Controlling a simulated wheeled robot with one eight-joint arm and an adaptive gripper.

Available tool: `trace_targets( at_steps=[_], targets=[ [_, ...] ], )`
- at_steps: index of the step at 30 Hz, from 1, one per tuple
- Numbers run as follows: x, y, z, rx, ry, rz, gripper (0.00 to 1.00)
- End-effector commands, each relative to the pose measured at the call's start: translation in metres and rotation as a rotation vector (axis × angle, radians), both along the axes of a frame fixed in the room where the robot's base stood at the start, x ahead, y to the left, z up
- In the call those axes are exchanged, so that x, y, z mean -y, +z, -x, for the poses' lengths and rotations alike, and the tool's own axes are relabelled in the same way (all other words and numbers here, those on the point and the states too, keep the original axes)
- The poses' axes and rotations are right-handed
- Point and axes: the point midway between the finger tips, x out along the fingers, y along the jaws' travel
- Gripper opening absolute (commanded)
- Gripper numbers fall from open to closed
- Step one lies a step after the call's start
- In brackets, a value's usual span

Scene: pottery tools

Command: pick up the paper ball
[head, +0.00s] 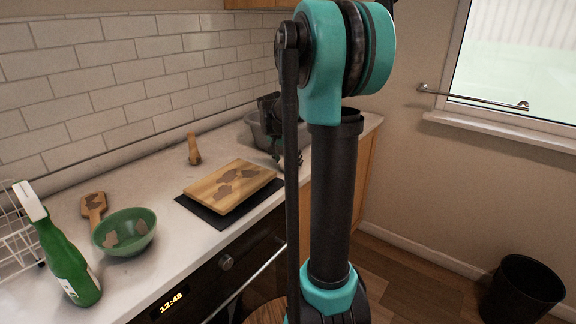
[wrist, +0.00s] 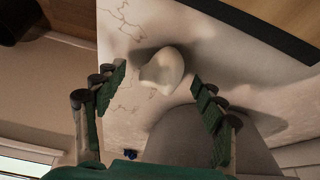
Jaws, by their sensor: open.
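The paper ball (wrist: 162,70) is a small, pale, crumpled-looking lump on the white countertop in the wrist view. My gripper (wrist: 158,82) is open, with one green-padded finger to the left of the ball and one to the right. The ball appears between and slightly beyond the fingertips, with a gap on both sides. I cannot tell the exact height of the fingers over the counter. In the head view I cannot make out the ball; my arm covers part of that area.
A grey tub (head: 255,132) stands close to my gripper. A wooden board (head: 208,190) lies on a dark mat on the counter (head: 160,187). A wooden tool (head: 194,150), green bowl (head: 136,243) and green bottle (head: 68,262) stand farther left. A black bin (head: 521,290) is on the floor.

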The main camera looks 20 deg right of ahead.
Motion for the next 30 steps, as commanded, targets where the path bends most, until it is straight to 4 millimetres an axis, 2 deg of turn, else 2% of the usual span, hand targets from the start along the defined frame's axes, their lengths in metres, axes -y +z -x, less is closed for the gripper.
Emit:
trace_targets(
  at_steps=[2, 11, 23, 30],
  targets=[
    [0.0, 0.0, 0.0, 0.0, 0.0, 0.0, 0.7],
    [0.0, 0.0, 0.0, 0.0, 0.0, 0.0, 0.34],
    [0.0, 0.002, 0.0, 0.0, 0.0, 0.0, 0.34],
    [0.0, 0.019, 0.0, 0.0, 0.0, 0.0, 0.34]
  ],
)
